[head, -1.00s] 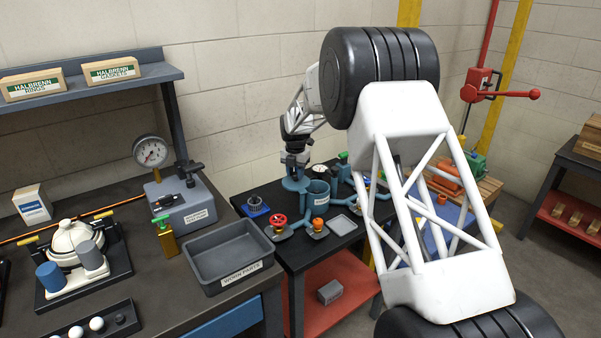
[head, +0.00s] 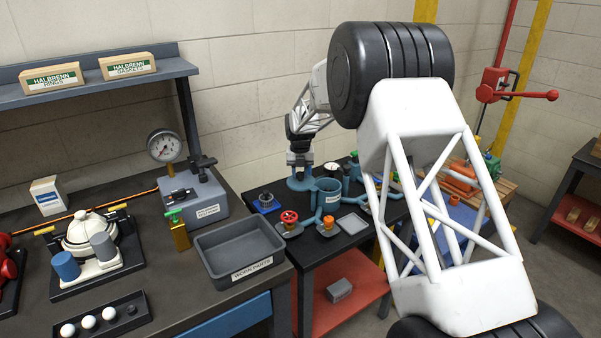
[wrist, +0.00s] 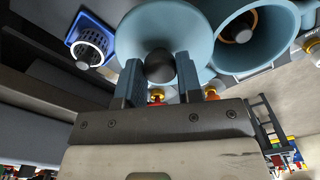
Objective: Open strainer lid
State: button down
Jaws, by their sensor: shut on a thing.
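My gripper (wrist: 160,82) is shut on a dark round knob (wrist: 160,66) at the middle of a light-blue round lid (wrist: 150,25). In the head view my gripper (head: 300,168) points down onto the lid (head: 299,184) on the dark bench. An open light-blue pot (head: 329,197) with a white label stands just right of the lid. In the wrist view the pot (wrist: 222,55) shows its open mouth, with a dark, orange-ringed piece inside. I cannot tell whether the lid rests on a body beneath it.
A mesh-like cylinder (wrist: 90,45) sits on a blue tray left of the lid. A red handwheel (head: 289,217) and an orange-topped part (head: 328,222) stand in front. A grey tray (head: 352,223) and the worn parts bin (head: 240,275) are nearby.

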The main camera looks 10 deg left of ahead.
aim_at(300, 173)
jog(key=c, duration=0.8)
grip_release()
jog(key=shift+r, duration=3.9)
